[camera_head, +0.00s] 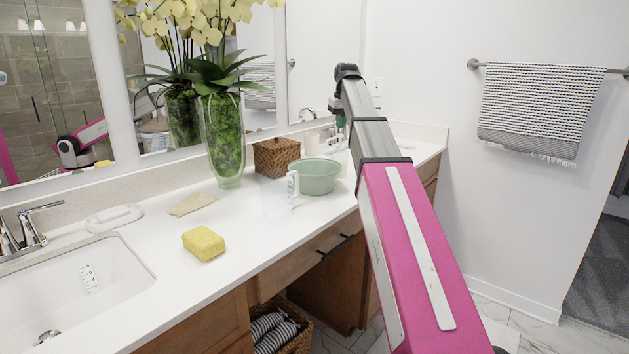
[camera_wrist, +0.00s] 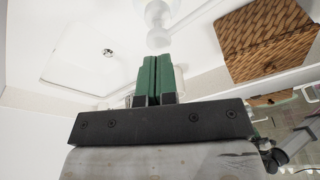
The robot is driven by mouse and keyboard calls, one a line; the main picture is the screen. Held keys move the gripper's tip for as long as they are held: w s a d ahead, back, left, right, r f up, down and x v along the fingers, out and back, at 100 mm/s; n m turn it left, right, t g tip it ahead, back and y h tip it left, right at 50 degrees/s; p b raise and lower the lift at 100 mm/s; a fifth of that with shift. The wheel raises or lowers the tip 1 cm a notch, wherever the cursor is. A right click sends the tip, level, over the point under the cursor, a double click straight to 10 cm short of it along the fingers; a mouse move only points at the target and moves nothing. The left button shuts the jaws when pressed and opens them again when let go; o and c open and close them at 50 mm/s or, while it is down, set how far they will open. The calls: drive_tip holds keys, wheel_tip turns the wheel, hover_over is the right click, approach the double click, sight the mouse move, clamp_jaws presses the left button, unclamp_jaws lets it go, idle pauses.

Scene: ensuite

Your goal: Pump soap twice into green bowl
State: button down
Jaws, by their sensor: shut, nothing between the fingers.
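The green bowl (camera_head: 318,178) stands upright on the white counter, left of my arm. Its inside looks empty from here. In the wrist view a white, rounded object that looks like the soap pump (camera_wrist: 157,14) is just beyond my fingertips. A small white shape behind the bowl (camera_head: 312,144) may be the same pump, but it is partly hidden. My gripper (camera_wrist: 157,60) has its green fingers pressed together, with nothing between them. In the head view my gripper (camera_head: 340,122) is above the counter, behind and right of the bowl, partly hidden by my wrist.
A woven box (camera_head: 276,157) sits behind the bowl; a tall glass vase (camera_head: 226,145) of flowers stands to its left. A translucent white item (camera_head: 292,188) is in front of the bowl. A yellow sponge (camera_head: 203,243) lies nearer. Mirrors line the back wall.

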drive_tip(key=shift+f, duration=0.45)
drive_tip(key=shift+f, duration=1.3)
drive_tip(key=shift+r, duration=1.75)
drive_tip(key=shift+r, duration=3)
